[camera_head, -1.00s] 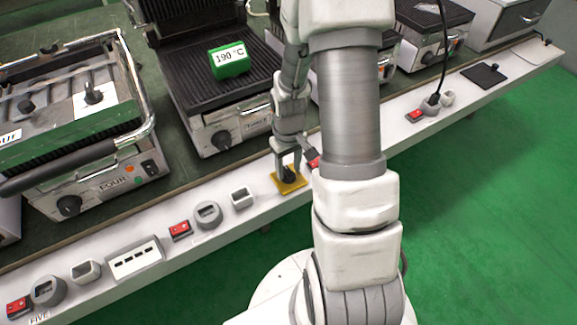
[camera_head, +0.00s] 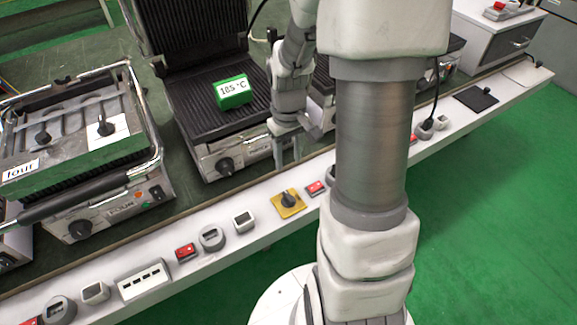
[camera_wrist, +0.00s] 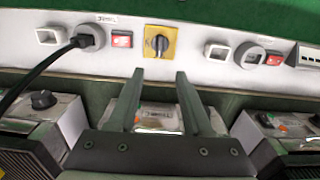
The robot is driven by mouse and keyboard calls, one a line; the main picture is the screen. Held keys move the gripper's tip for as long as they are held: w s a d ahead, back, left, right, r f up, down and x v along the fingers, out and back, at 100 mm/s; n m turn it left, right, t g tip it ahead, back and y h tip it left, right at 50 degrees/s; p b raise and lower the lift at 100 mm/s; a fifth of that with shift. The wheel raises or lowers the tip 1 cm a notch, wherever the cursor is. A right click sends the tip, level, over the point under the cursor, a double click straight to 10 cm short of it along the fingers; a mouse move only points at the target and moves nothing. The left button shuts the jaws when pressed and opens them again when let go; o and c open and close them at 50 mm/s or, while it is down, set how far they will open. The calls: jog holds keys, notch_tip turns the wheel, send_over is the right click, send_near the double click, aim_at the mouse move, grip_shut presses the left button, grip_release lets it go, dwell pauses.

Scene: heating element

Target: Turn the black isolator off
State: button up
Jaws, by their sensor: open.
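The black isolator knob (camera_head: 287,197) sits on a square yellow plate (camera_head: 291,208) on the white ledge in front of the grills. In the wrist view the knob (camera_wrist: 160,44) shows uncovered on its yellow plate (camera_wrist: 152,55), its handle running roughly up and down in the picture. My gripper (camera_head: 287,160) is behind the knob, by the front of the middle grill, apart from it. In the wrist view my gripper (camera_wrist: 159,74) has its two fingers spread wide with nothing between them; the knob lies beyond the tips.
Red switches (camera_head: 186,252) and (camera_head: 316,188) and grey sockets (camera_head: 211,238) line the ledge on both sides. A black plug with cable (camera_wrist: 86,40) is in one socket. The middle grill (camera_head: 225,160) stands close behind my gripper, with a green display (camera_head: 234,92) reading 185 °C.

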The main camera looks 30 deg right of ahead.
jog(key=shift+r, duration=1.2)
